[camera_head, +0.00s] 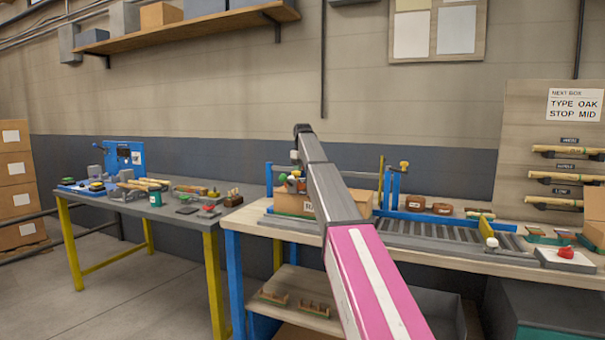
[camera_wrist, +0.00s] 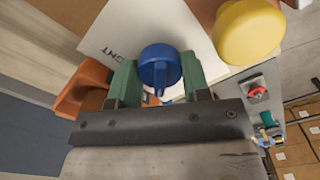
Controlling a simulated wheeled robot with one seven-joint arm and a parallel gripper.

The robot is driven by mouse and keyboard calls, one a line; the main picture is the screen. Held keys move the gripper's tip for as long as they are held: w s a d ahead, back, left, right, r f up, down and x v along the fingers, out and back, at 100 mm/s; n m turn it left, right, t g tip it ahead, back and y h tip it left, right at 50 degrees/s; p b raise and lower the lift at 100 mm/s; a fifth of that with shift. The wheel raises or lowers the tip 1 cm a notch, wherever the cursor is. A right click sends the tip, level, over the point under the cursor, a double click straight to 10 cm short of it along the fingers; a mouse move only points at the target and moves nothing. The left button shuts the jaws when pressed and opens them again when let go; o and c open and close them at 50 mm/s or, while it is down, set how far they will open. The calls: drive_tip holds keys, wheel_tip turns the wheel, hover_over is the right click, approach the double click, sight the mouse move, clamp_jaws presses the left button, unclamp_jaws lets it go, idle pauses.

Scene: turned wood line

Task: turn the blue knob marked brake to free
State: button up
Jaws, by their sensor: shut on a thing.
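The blue knob (camera_wrist: 160,66) shows in the wrist view, round with a narrow bar or pointer at its lower edge. My gripper (camera_wrist: 159,78) has green fingers on either side of it and is shut on the knob. A white card (camera_wrist: 120,28) lies behind the knob, with the letters "GHT" readable; the rest is covered. The word brake or free cannot be read. In the head view my arm reaches over the right bench, and I cannot make out the blue knob there.
A yellow knob (camera_wrist: 250,32) is close to the right of my gripper, and an orange part (camera_wrist: 84,90) is close to its left. The right bench holds a roller track (camera_head: 440,238), a cardboard box (camera_head: 292,203) and a red button (camera_head: 565,252). A left bench (camera_head: 155,207) holds several tools.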

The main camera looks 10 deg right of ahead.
idle(0.3)
drive_tip(key=o, duration=0.9)
